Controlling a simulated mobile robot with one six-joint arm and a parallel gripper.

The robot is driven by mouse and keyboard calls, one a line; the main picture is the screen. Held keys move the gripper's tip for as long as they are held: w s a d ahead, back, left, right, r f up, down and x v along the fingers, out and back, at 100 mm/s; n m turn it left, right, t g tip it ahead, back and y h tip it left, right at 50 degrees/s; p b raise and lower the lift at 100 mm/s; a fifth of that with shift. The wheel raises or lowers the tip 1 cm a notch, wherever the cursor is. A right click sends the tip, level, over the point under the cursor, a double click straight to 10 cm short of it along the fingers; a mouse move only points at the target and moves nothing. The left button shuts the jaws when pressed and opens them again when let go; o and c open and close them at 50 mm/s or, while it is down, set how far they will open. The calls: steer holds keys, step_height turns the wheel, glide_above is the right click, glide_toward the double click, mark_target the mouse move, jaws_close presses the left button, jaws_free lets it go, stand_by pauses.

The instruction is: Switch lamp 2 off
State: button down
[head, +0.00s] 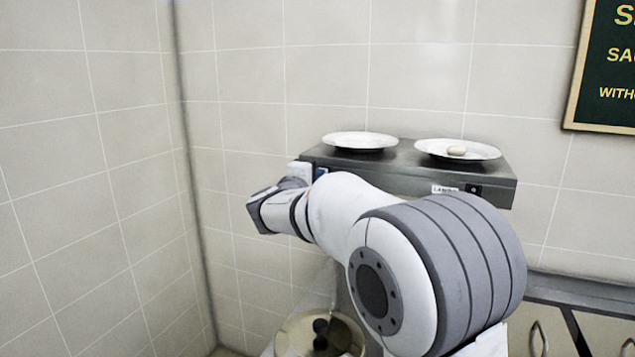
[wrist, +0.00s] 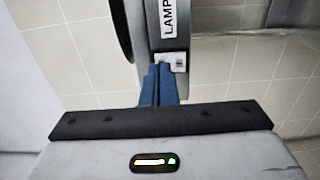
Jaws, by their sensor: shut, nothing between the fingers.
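My gripper (wrist: 160,68) shows in the wrist view with its two blue fingers closed together and empty. The fingertips are at a small pale switch (wrist: 178,61), overlapping its left edge; I cannot tell whether they touch it. Above the switch is a white label (wrist: 168,18) reading "LAMP", its number cut off. In the head view, a bit of blue finger (head: 321,173) shows at the left end of a metal shelf (head: 400,178). My arm hides that part of the shelf front. Another label (head: 445,190) and a dark switch (head: 474,190) sit farther right; the number is unreadable.
Two white plates, one at left (head: 360,141) and one at right (head: 457,150), stand on the shelf; the right one holds a small pale piece (head: 457,151). Tiled walls close the left and back.

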steer(key=r+b+v, duration=0.1)
steer(key=b+v, duration=0.1)
steer(key=v, duration=1)
steer(key=shift+r, duration=0.35)
steer(key=shift+s, duration=0.1)
